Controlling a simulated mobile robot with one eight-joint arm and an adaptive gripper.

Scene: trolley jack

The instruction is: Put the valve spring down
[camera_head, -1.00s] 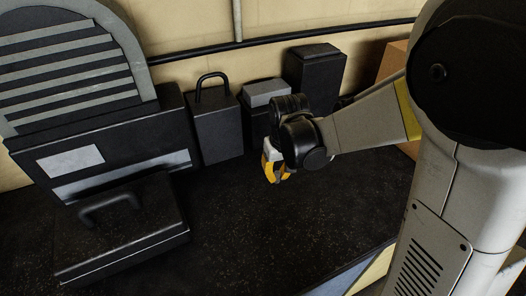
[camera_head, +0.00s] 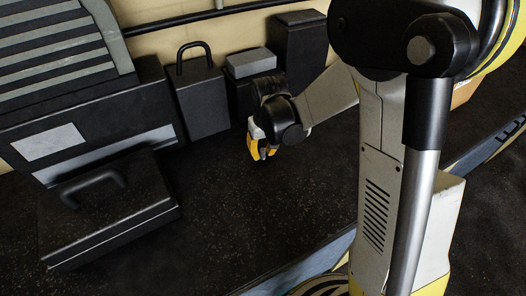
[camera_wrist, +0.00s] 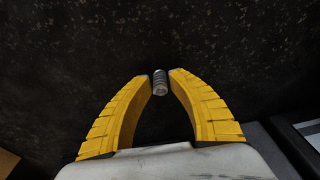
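The valve spring (camera_wrist: 159,83) is a small grey coil in the wrist view. It sits between the two yellow fingertips of my gripper (camera_wrist: 160,77), which close on its sides. Dark speckled surface lies beyond it. In the head view my gripper (camera_head: 262,155) hangs with its fingers pointing down over the black speckled bench top (camera_head: 240,210). The spring cannot be made out there, and the gap between the fingertips and the surface is hard to judge.
Behind my gripper stand a black box with a handle (camera_head: 201,103), a grey-topped block (camera_head: 250,64) and a taller dark block (camera_head: 300,45). A black case (camera_head: 110,215) lies at left by a large ribbed machine (camera_head: 85,120). The bench top's front middle is clear.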

